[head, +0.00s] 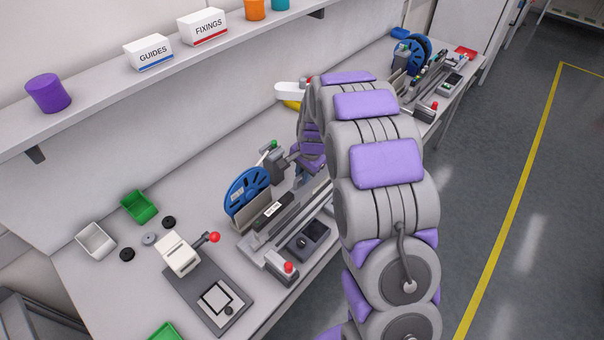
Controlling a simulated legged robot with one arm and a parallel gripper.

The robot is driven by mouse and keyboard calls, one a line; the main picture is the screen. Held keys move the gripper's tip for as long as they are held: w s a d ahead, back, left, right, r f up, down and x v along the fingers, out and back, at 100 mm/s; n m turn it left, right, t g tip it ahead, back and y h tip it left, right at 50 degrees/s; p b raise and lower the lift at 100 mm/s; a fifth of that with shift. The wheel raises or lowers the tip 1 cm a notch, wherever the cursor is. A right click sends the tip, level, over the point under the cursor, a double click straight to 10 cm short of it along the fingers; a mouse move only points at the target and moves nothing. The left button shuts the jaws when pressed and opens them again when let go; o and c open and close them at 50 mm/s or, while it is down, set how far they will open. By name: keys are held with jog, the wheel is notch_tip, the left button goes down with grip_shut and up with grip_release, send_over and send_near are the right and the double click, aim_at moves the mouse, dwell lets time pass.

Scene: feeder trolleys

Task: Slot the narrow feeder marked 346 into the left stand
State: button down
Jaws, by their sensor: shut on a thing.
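The left stand (253,244) is on the near part of the bench. A blue reel (246,192) stands upright at its left side, beside a long grey body with a small dark-and-white label (272,208). I cannot tell whether the held thing touches the stand.
A second stand (428,75) with a blue reel is at the far end. A lever device (180,254) with a red knob, a green bin (139,206) and a white bin (96,240) are at the near left. A shelf (110,92) overhangs the bench with labelled boxes.

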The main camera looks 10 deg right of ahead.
jog(key=shift+w+d+r, duration=0.1)
jog(key=shift+w+d, duration=0.05)
jog(key=shift+w, duration=0.1)
jog(key=shift+w+d, duration=0.25)
jog(key=shift+d, duration=0.1)
jog(key=shift+s+d, duration=0.15)
jog(key=shift+d, duration=0.05)
jog(key=c, duration=1.4)
grip_release()
jog(key=o, duration=0.4)
jog(key=shift+a, duration=0.35)
